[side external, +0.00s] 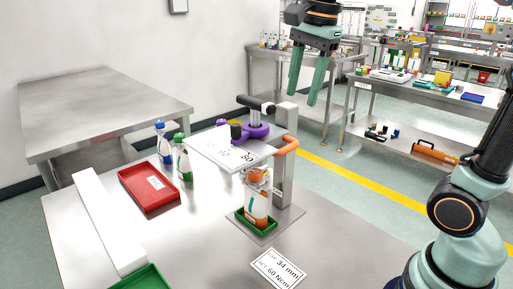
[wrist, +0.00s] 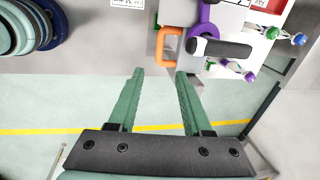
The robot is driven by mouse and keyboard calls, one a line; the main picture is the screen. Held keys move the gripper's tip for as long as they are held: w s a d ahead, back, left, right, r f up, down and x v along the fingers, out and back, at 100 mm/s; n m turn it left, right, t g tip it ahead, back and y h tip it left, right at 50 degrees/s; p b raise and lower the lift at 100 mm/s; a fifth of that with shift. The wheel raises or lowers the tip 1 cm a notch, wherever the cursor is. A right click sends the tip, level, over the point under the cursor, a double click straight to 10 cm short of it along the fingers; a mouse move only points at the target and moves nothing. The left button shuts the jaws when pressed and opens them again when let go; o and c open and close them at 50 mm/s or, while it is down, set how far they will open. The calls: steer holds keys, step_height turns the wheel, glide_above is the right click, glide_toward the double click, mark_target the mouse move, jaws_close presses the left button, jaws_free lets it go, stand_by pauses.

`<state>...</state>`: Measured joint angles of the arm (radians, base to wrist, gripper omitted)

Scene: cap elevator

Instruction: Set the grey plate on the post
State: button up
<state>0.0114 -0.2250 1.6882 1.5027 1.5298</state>
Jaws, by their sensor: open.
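My gripper (side external: 302,98) is open and empty, high above the bench in the side view. Its two green fingers also show in the wrist view (wrist: 160,72), apart with nothing between them. A square grey post (side external: 284,172) stands upright on the bench, below the gripper, with an orange arm (side external: 287,147) at its side. A pale flat plate with printed marks (side external: 215,147) lies level left of the post; I cannot tell whether it is the grey plate. A purple ring-shaped part (side external: 256,131) and a black handle (side external: 250,102) are beside the post top.
A bottle with an orange top (side external: 256,205) stands in a green tray (side external: 242,222) beside the post. The bench front right (side external: 340,250) is mostly clear.

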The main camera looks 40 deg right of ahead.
mark_target(290, 145)
steer(key=f, duration=0.4)
steer(key=w+f, duration=0.1)
steer(key=f, duration=0.3)
steer(key=w+f, duration=0.1)
steer(key=f, duration=0.2)
steer(key=shift+f, duration=0.4)
jaws_close()
stand_by(0.9)
